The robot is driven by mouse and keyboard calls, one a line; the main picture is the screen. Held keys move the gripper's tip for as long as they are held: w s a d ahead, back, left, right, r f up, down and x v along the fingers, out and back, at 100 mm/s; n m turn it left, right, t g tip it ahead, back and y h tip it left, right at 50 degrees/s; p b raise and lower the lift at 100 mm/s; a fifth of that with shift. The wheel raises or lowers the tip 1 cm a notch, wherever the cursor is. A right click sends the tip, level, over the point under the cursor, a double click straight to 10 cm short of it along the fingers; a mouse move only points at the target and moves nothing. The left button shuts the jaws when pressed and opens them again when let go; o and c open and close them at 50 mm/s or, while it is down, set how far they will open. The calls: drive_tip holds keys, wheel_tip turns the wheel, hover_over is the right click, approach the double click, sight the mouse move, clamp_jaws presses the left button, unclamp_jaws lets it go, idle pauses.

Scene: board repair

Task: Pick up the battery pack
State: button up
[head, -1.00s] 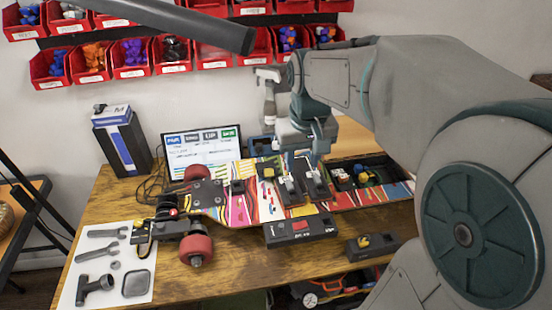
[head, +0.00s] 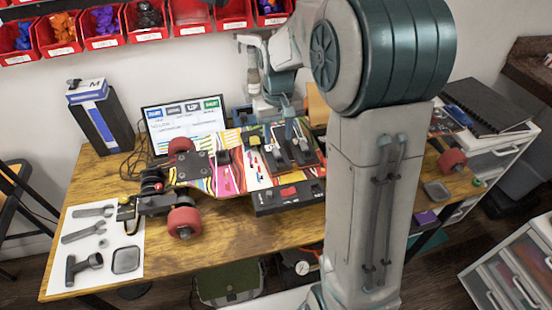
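A colourful skateboard deck (head: 228,173) lies on the wooden workbench, with red wheels at its left end. A black box with a red part on top (head: 288,197) sits at the deck's front edge; it may be the battery pack, but I cannot tell for sure. Black modules with grey parts (head: 291,150) lie on the deck just behind it. My gripper (head: 283,133) points down above these modules, behind the black box. Its fingertips are small and partly merge with the modules, so I cannot tell whether it is open or touches anything. My arm hides the deck's right part.
A white sheet with wrenches and a hammer-like tool (head: 128,227) lies at the bench's left end. A monitor (head: 184,124) and a black-and-blue box (head: 100,117) stand behind. Red bins (head: 103,28) hang on the wall. Bare bench (head: 245,240) shows in front.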

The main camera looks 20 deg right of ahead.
sight(277, 152)
drive_tip(key=f, duration=0.5)
drive_tip(key=shift+s+a+f+p, duration=0.1)
drive_tip(key=shift+a+f+p, duration=0.1)
drive_tip(key=shift+f+p, duration=0.1)
clamp_jaws()
